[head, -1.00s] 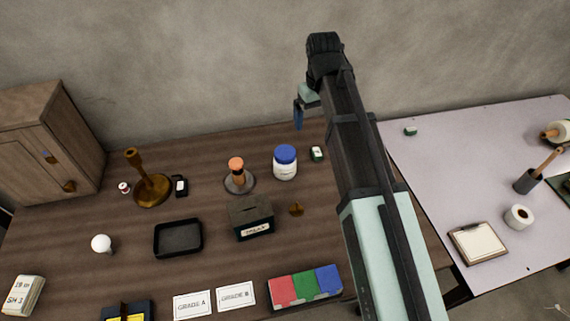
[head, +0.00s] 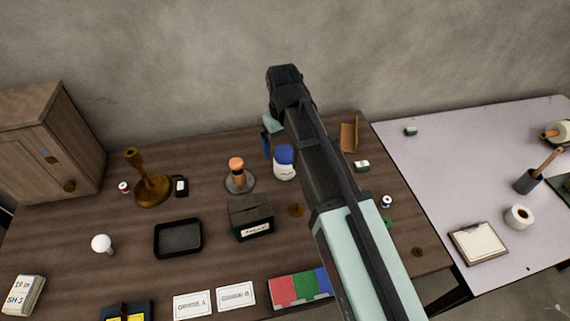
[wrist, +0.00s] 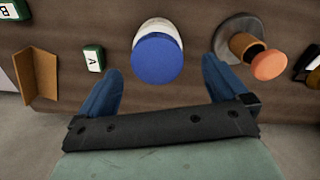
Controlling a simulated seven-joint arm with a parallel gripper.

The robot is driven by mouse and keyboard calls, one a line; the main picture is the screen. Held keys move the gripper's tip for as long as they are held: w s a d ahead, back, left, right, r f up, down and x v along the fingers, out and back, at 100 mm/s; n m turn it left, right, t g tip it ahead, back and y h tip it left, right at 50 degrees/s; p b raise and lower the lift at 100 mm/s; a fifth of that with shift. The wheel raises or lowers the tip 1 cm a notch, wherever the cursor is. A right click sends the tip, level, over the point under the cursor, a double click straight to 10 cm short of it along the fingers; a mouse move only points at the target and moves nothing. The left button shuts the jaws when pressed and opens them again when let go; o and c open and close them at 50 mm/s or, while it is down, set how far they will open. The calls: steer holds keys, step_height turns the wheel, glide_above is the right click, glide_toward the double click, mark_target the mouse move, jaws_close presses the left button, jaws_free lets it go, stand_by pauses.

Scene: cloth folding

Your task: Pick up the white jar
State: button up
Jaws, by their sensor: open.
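The white jar (head: 285,173) with a blue lid stands upright on the brown wooden table, partly covered by my arm in the head view. In the wrist view the jar (wrist: 150,30) is seen from above, its blue lid lying just beyond and between my two blue fingers. My gripper (wrist: 160,70) is open and empty, with one finger on each side of the lid in the picture. In the head view my gripper (head: 267,143) is near the jar's upper left; its second finger is hidden. I cannot tell the exact height gap.
An orange-topped stamp (head: 237,172) on a round base stands left of the jar, close to one finger in the wrist view. A green-and-white block (wrist: 93,59) and brown bracket (wrist: 37,76) lie on the other side. A dark box (head: 251,217) stands in front.

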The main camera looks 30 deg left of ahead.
mark_target(285, 153)
steer(key=shift+d+f, duration=0.15)
steer(key=shift+f, duration=1.5)
steer(key=shift+d+f, duration=0.15)
steer(key=shift+f, duration=1.5)
steer(key=c, duration=1.4)
steer(key=shift+r, duration=0.1)
